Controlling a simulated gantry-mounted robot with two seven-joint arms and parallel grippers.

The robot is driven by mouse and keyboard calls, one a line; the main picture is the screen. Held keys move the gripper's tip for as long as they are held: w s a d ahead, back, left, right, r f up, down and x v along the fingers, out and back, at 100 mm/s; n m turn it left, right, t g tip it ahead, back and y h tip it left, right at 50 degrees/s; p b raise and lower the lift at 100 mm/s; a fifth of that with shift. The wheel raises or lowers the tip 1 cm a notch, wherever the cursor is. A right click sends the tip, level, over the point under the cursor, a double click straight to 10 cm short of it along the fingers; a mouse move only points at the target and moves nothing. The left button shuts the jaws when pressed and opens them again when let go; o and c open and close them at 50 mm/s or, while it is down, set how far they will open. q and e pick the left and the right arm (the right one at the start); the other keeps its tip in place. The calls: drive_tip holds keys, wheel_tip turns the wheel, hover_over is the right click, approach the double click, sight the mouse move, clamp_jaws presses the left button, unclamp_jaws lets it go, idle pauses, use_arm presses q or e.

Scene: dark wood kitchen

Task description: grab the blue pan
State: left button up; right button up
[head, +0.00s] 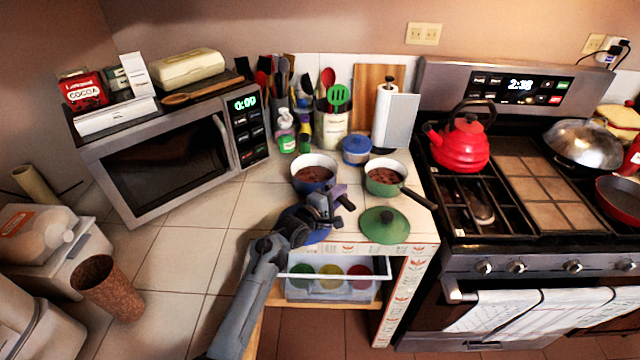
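The blue pan (315,181) stands on the tiled counter, with a white inside and brown food in it. My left gripper (343,207) is just in front of the pan, over the counter's front part. Its fingers look spread apart, with nothing clearly between them. The gripper covers the near side of the pan, so I cannot tell whether it touches the pan or its handle. A blue round thing, perhaps a lid (293,222), lies partly hidden under the gripper. My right gripper is not in view.
A green pan (385,181) with a dark handle stands to the right, and a green lid (384,226) lies in front of it. A blue lidded pot (356,151) is behind. An open drawer (332,284) is below the counter edge. Clear tiles (190,250) lie left.

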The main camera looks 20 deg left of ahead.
use_arm(q)
clamp_jaws()
drive_tip(key=shift+r, duration=0.1)
drive_tip(key=shift+r, duration=0.3)
